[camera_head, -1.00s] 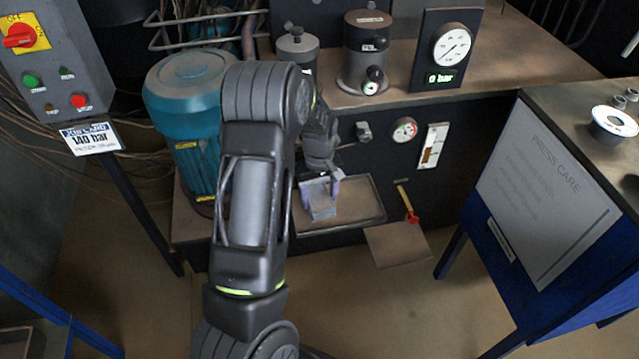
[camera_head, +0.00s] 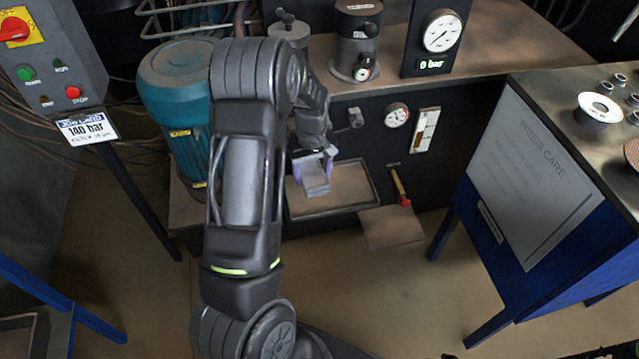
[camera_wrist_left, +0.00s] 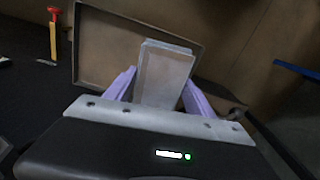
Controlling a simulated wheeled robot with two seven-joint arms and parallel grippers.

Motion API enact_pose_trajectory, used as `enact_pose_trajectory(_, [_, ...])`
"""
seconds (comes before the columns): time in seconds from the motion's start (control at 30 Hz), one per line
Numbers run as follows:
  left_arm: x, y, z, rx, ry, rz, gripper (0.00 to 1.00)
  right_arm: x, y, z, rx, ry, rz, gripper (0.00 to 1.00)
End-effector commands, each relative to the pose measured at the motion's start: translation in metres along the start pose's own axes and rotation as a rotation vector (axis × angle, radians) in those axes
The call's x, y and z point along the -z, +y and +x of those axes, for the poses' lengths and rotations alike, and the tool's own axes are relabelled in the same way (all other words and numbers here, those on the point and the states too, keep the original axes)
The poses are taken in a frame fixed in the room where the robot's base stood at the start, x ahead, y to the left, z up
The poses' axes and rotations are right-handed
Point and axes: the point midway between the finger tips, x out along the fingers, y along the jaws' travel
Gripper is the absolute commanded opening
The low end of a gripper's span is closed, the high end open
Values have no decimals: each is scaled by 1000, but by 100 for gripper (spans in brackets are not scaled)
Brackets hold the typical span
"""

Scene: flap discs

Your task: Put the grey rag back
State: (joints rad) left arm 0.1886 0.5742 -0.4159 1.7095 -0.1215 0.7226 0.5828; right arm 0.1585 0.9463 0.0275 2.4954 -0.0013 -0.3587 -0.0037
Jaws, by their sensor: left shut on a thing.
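The grey rag (camera_head: 316,183) is a folded, flat pad. My left gripper (camera_head: 313,168) is shut on it, with the purple fingers on either side. The rag is over the left part of a shallow brown tray (camera_head: 350,203) at the foot of the press bench. In the left wrist view the rag (camera_wrist_left: 163,76) sticks out from between the fingers (camera_wrist_left: 160,93), and the tray (camera_wrist_left: 100,50) lies behind it. I cannot tell whether the rag touches the tray floor. My right gripper is not clearly seen.
A teal motor (camera_head: 178,95) stands left of my left arm. A red-headed tool (camera_head: 401,187) hangs right of the tray, above a brown flat sheet (camera_head: 392,228). A blue stand (camera_head: 530,225) is at right. Gauges and cylinders stand on the bench above.

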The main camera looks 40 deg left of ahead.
Motion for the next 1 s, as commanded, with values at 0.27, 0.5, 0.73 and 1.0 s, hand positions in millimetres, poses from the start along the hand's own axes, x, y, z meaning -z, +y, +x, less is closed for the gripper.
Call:
enact_pose_trajectory(0.27, [-12,36,-26,-12,-4,128,19,0,0,0,0,0,0,51])
enact_pose_trajectory(0.5, [-63,121,-106,-25,-10,498,19,0,0,0,0,0,0,51])
enact_pose_trajectory(0.73, [-133,176,-193,-14,-3,867,19,0,0,0,0,0,0,51])
enact_pose_trajectory(1.0, [-166,189,-230,1,2,1025,19,0,0,0,0,0,0,51])
